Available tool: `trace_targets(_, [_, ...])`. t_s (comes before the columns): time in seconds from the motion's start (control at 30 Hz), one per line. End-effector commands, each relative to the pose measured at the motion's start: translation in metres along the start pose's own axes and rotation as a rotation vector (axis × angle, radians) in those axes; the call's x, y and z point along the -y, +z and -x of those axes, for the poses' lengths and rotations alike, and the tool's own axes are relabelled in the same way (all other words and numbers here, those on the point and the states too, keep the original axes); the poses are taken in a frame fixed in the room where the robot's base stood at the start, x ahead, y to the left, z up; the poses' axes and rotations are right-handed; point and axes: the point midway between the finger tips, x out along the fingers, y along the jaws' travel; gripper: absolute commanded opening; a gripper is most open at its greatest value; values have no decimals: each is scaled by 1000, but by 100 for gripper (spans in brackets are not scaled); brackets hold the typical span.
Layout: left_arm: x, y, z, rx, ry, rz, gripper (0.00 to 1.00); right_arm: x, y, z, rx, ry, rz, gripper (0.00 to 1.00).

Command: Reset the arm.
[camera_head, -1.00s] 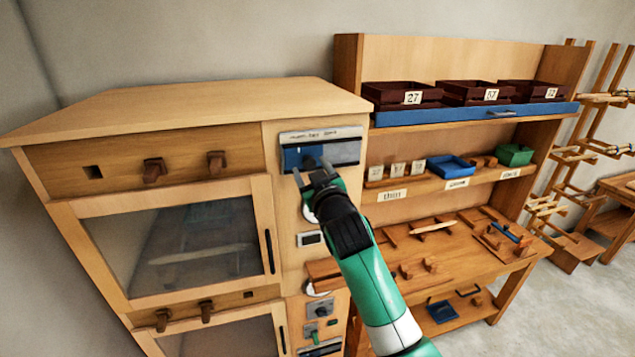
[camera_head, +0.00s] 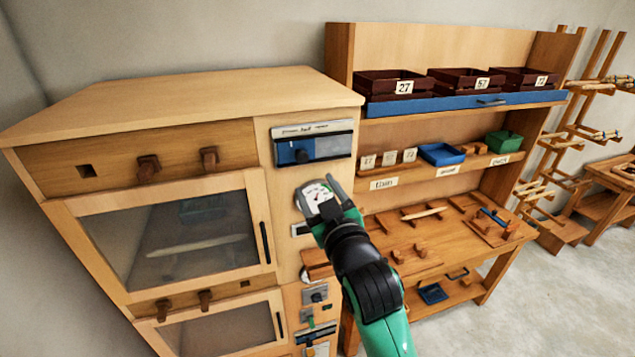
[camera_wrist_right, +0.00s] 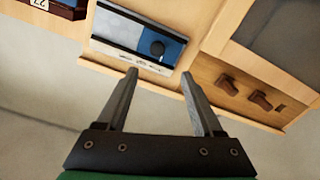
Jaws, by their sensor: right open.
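My right gripper (camera_head: 332,187) is open and empty. In the head view it is in front of the cabinet's control column, below the blue and grey slider panel (camera_head: 312,148) and over the round dial gauge (camera_head: 316,196), which it partly covers. In the right wrist view the two fingers (camera_wrist_right: 158,75) are spread apart, with nothing between them. The slider panel also shows there (camera_wrist_right: 140,38), beyond the fingertips, with its dark knob (camera_wrist_right: 157,48) at the right part of the blue area. My left gripper is not in view.
The wooden cabinet (camera_head: 180,95) has glass doors (camera_head: 170,235) and wooden pegs. To the right, a shelf bench holds dark red numbered crates (camera_head: 396,84), a blue tray (camera_head: 440,154) and a green box (camera_head: 503,141). Wooden racks stand farther right. Open floor lies at the lower right.

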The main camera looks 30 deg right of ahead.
Motion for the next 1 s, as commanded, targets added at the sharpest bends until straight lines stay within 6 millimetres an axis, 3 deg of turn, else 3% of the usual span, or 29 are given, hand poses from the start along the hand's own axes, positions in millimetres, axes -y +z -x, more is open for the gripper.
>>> trace_targets(0.4, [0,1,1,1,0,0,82,1,-1,0,-3,-1,0,68])
trace_targets(0.47, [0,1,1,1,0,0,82,0,-10,2,-20,0,-4,68])
trace_targets(0.57, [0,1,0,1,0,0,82,-8,-46,17,-110,7,-35,68])
trace_targets(0.67, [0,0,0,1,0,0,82,-22,-106,53,-278,5,-105,68])
trace_targets(0.8, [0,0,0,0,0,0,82,-44,-185,129,-555,-26,-233,68])
trace_targets(0.9, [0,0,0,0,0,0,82,-56,-220,181,-717,-60,-308,68])
trace_targets(1.0, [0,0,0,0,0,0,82,-62,-237,217,-821,-94,-359,68])
